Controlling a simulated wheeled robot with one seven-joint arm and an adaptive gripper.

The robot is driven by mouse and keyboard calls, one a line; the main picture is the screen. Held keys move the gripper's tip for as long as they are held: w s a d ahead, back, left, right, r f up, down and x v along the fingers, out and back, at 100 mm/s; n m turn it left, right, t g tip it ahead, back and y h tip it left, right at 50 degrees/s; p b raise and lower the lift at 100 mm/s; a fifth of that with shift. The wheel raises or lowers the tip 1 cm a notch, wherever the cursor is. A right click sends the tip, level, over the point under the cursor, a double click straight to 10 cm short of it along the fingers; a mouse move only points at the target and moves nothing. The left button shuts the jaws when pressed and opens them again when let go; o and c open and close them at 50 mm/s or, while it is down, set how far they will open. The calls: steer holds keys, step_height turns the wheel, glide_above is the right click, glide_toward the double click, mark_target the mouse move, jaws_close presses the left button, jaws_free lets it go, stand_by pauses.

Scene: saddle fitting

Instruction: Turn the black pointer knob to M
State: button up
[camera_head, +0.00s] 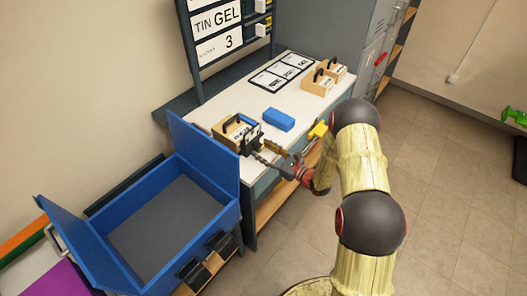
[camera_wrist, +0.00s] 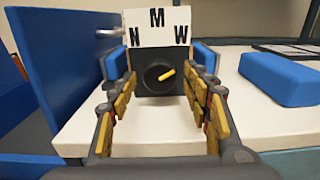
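The black pointer knob (camera_wrist: 152,77) is in the upper middle of the wrist view, on the dark front of a small unit. Its yellow pointer (camera_wrist: 166,74) slants up and right, toward the W side. A white plate (camera_wrist: 150,20) above it carries N at left, M at top centre and W at right. My gripper (camera_wrist: 160,90) is open, one finger on each side of the knob, with gaps between the fingers and the knob. In the head view my gripper (camera_head: 262,150) is in front of the unit (camera_head: 250,140); the knob is too small to read there.
A blue block (camera_head: 279,119) lies on the white worktop (camera_head: 225,105), right of the unit.

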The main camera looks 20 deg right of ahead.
steer(key=shift+c, duration=1.2)
steer(key=c, duration=0.7)
steer(key=shift+c, duration=0.5)
steer(key=shift+f+n, duration=0.1)
steer(key=shift+n, duration=0.3)
steer(key=n+b, duration=0.4)
steer(key=n, duration=0.1)
steer(key=shift+n, duration=0.3)
steer(key=n+b, duration=0.3)
steer(key=n, duration=0.2)
steer(key=shift+b, duration=0.4)
steer(key=shift+n, duration=0.3)
steer(key=o, duration=1.2)
steer(key=shift+c, duration=0.2)
